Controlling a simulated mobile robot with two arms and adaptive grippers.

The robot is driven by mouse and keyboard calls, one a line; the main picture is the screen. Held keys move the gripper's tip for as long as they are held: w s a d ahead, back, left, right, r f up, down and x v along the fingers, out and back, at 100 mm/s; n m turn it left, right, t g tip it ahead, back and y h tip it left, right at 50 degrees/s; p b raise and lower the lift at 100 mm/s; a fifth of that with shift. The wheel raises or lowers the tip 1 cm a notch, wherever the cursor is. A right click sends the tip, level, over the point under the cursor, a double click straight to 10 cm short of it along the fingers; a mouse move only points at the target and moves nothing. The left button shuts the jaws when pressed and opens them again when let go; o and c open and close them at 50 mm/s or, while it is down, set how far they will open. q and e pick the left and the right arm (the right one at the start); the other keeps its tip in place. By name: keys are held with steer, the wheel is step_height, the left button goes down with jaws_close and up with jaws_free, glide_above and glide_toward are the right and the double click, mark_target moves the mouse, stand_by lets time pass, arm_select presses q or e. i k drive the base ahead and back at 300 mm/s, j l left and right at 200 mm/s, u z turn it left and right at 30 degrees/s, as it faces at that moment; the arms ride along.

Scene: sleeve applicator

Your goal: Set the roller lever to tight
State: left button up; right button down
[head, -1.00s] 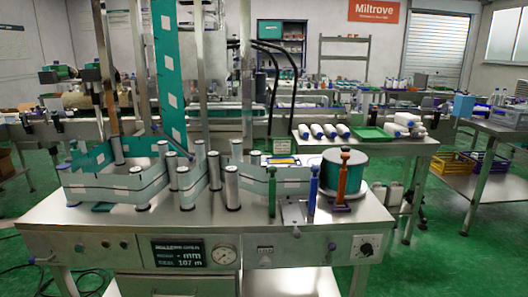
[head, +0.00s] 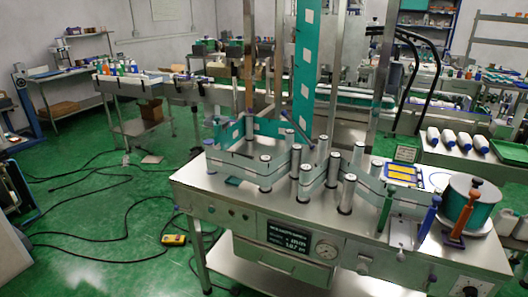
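The sleeve machine's steel table (head: 215,190) stands in the centre and right of the head view. A teal strip (head: 236,160) winds around several upright steel rollers (head: 346,194). Three handled levers stand at its right end: a green one (head: 386,211), a blue one (head: 429,217) and an orange one (head: 465,214). A thin dark rod with a blue end (head: 297,129) slants above the rollers. I cannot tell which of these is the roller lever, and no tight mark is readable. Neither of my grippers is in view.
A teal reel (head: 478,212) sits by the orange lever. The front panel has a dark display (head: 289,239), a gauge (head: 326,249) and a knob (head: 466,288). Cables and a yellow box (head: 173,240) lie on the green floor at left, which is otherwise largely clear.

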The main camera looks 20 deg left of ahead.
mark_target(177, 207)
steer(key=u, duration=1.45)
